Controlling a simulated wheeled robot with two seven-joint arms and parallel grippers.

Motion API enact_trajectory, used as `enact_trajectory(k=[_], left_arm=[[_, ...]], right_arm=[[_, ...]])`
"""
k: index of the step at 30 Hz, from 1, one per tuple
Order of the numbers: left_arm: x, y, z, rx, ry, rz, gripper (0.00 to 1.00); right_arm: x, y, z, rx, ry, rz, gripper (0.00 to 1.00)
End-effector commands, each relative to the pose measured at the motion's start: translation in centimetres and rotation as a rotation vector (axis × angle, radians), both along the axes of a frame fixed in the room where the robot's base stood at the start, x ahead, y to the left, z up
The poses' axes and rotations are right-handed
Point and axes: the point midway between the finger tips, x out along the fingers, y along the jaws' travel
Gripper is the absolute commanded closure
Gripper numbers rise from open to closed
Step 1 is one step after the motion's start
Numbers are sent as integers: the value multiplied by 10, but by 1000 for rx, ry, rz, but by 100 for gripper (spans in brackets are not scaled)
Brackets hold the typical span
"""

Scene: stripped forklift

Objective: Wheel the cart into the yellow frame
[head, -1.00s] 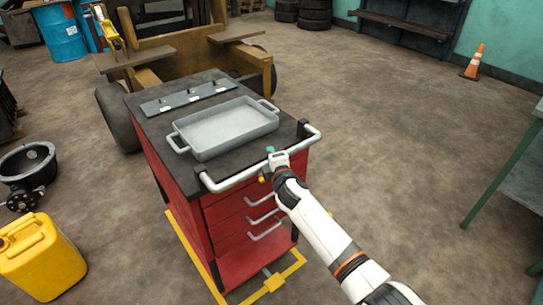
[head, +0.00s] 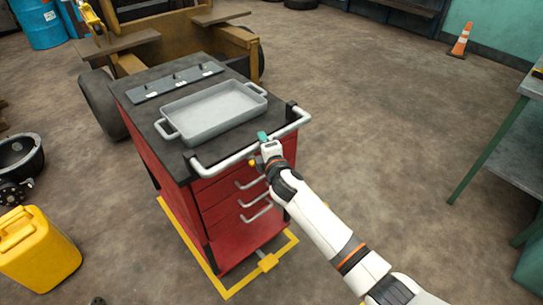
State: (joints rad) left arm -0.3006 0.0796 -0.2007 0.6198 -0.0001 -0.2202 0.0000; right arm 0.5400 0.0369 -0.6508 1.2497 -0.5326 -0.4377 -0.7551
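The red cart (head: 180,196) with a black top stands in the middle of the head view, with a grey tray and a dark strip on it. The yellow frame (head: 285,250) lies on the floor; its near corner and parts of two sides show around the cart's near base, and the rest is hidden by the cart. My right gripper (head: 265,142) is at the cart's silver push handle (head: 230,160), near its middle. The handle seems to pass between its fingers, but whether they are closed on it is unclear. My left gripper is out of view.
The grey tray (head: 212,118) sits on the cart top. A stripped forklift (head: 140,40) stands close behind the cart. A yellow jerrycan (head: 35,250) is on the floor at left. A green-legged table (head: 520,150) is at right. An orange cone (head: 460,42) stands far right; floor between is clear.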

Motion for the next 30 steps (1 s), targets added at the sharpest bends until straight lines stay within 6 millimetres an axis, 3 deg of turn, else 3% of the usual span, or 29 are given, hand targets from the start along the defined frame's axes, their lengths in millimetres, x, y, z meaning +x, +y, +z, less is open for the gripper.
enact_trajectory(k=[9,15,30], left_arm=[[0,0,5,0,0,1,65],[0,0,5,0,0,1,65],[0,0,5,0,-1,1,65]], right_arm=[[-52,-14,10,-1,0,1,57],[-73,-20,13,0,0,0,57],[-78,-21,15,0,0,0,57]])
